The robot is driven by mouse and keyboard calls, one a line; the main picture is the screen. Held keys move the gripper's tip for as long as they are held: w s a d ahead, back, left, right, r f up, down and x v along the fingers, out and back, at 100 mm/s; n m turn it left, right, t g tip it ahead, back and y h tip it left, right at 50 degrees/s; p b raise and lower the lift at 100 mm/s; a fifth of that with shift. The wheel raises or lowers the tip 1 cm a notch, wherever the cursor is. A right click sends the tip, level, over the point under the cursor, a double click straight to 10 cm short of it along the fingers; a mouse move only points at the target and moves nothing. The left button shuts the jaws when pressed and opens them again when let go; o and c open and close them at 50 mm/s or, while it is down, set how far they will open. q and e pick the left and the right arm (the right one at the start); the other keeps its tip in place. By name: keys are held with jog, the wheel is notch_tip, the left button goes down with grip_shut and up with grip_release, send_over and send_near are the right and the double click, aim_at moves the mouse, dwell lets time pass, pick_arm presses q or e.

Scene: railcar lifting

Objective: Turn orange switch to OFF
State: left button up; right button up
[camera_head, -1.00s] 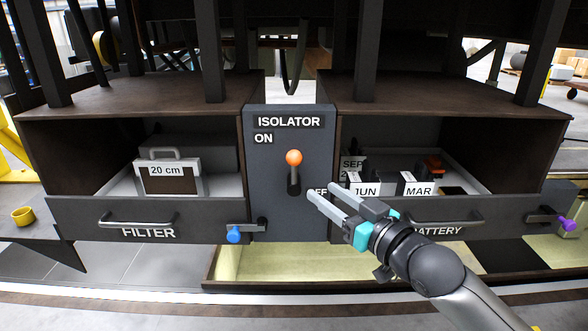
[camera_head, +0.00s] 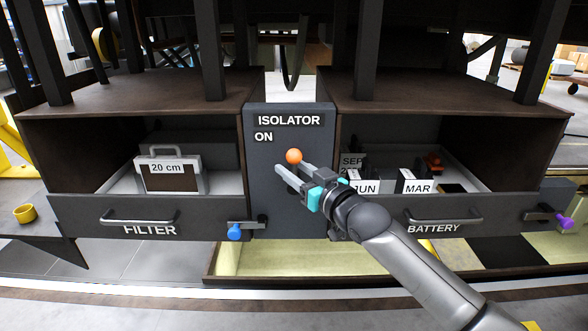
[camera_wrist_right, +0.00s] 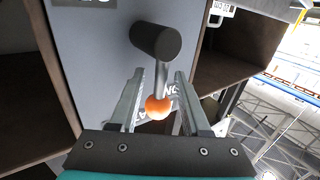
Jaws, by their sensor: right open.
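The orange switch knob (camera_head: 293,156) sits at the upper end of its lever on the grey isolator panel (camera_head: 262,192), just below the ON label (camera_head: 263,137). My right gripper (camera_head: 290,168) is open in front of the panel, its fingers around the lever area. In the right wrist view the orange knob (camera_wrist_right: 158,107) lies between the two open fingers (camera_wrist_right: 160,85), and its lever runs to a dark round pivot (camera_wrist_right: 155,40). I cannot tell whether the fingers touch it. The OFF label is hidden behind my right gripper. My left gripper is not in view.
The filter drawer (camera_head: 85,213) with a 20 cm case (camera_head: 168,183) is left of the panel. The battery drawer (camera_head: 500,213) with labelled batteries (camera_head: 417,184) is on the right. A blue-knobbed latch (camera_head: 234,232) and a purple-knobbed latch (camera_head: 564,222) stick out in front.

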grip_shut()
dwell(0.4)
dwell(1.1)
